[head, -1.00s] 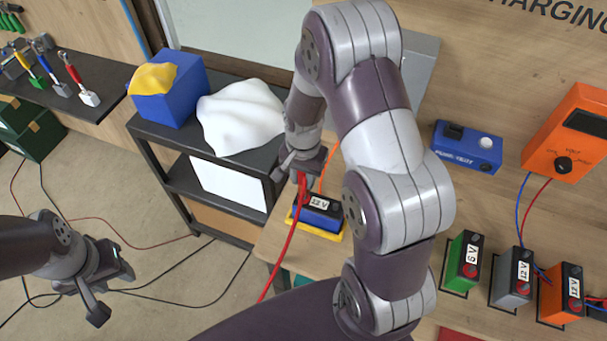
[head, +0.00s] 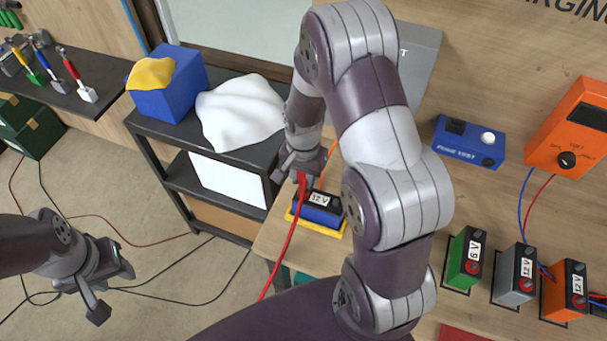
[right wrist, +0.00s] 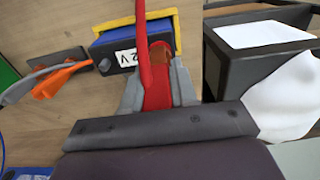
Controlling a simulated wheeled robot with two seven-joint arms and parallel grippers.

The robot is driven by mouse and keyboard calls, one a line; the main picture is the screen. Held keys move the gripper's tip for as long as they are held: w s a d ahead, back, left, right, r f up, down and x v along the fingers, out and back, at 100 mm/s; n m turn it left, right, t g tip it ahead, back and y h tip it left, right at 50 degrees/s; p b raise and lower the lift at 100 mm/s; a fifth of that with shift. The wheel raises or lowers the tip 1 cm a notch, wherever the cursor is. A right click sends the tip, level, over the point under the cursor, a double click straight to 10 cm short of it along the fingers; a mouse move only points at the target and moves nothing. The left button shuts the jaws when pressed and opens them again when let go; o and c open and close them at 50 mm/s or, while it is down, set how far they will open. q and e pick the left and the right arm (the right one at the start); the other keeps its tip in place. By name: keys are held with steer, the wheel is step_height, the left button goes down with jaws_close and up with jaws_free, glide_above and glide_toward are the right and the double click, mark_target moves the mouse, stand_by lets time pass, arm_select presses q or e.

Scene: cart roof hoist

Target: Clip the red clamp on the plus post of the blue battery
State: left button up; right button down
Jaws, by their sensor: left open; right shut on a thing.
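The blue battery (head: 322,214), with a black top and a 12 V label, sits on a yellow-edged tray (head: 333,234) at the bench's left end. My right gripper (head: 300,174) is at the battery's left end, shut on the red clamp (head: 302,187), whose red cable hangs down. In the right wrist view, the red clamp (right wrist: 157,92) is between the fingers with its jaw over one end of the battery (right wrist: 118,52). The plus post is hidden there, so I cannot tell whether the jaw grips it. My left gripper (head: 112,282) is open and empty over the floor.
An orange and grey piece (right wrist: 62,78) lies beside the battery. A black shelf cart (head: 180,165) with a blue box (head: 168,98) and white cloth (head: 238,112) stands left of the bench. Green, grey and orange batteries and a blue tester (head: 468,145) are at right.

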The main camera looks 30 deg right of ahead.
steer(key=shift+f+b, duration=0.35)
steer(key=shift+f, duration=0.25)
steer(key=c, duration=0.8)
jaws_free()
steer(key=shift+r, duration=0.15)
step_height(320, 180, up, 13)
steer(key=shift+f+b, duration=0.2)
steer(key=shift+b, duration=0.85)
